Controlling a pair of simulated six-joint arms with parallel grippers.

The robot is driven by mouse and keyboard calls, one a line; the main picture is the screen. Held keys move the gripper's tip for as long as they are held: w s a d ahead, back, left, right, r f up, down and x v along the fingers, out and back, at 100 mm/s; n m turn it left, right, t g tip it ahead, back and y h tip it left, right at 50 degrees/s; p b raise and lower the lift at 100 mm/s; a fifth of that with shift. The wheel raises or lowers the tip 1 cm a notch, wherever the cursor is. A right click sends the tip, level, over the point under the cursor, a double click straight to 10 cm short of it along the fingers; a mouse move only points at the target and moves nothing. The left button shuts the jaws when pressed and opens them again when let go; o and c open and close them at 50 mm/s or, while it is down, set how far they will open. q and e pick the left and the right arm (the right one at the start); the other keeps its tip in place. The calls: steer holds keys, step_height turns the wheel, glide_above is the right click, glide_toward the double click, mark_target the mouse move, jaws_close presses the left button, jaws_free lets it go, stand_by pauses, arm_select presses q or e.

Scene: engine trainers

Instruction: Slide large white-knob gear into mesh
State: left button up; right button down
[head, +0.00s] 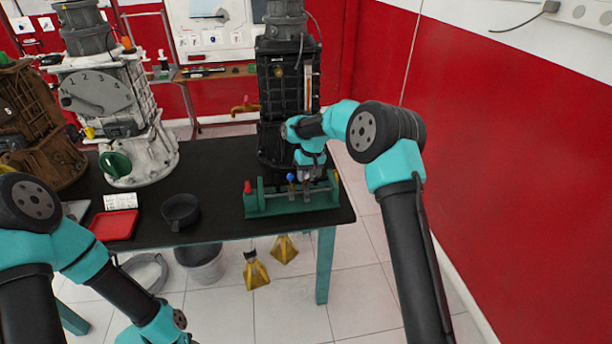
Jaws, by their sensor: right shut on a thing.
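A green gear stand (262,207) with a horizontal shaft sits at the right front of the black table. A blue knob (290,178) stands up from the shaft near the middle, and a red knob (248,187) is at its left end. My right gripper (306,175) reaches down over the stand, just right of the blue knob, and is shut at the white-knob gear's place. The fingers hide the white knob, and the gear is too small to make out; I cannot tell whether it meshes. My left gripper is below the picture's edge.
A dark engine unit (285,100) stands close behind the gear stand. A black bowl (180,210) and a red tray (114,226) lie to the left. A white engine unit (140,130) stands further left. The tabletop (222,205) between bowl and stand is clear.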

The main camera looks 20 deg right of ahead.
mark_target(320, 189)
steer(key=d, duration=0.4)
steer(key=shift+s+d, duration=0.2)
steer(key=shift+d, duration=0.2)
steer(key=c, duration=0.9)
jaws_free()
steer(key=shift+d, duration=0.15)
steer(key=shift+o, duration=0.2)
steer(key=shift+r, duration=0.1)
steer(key=d+r, duration=0.3)
steer(key=r, duration=1.4)
steer(key=shift+w+d, duration=0.1)
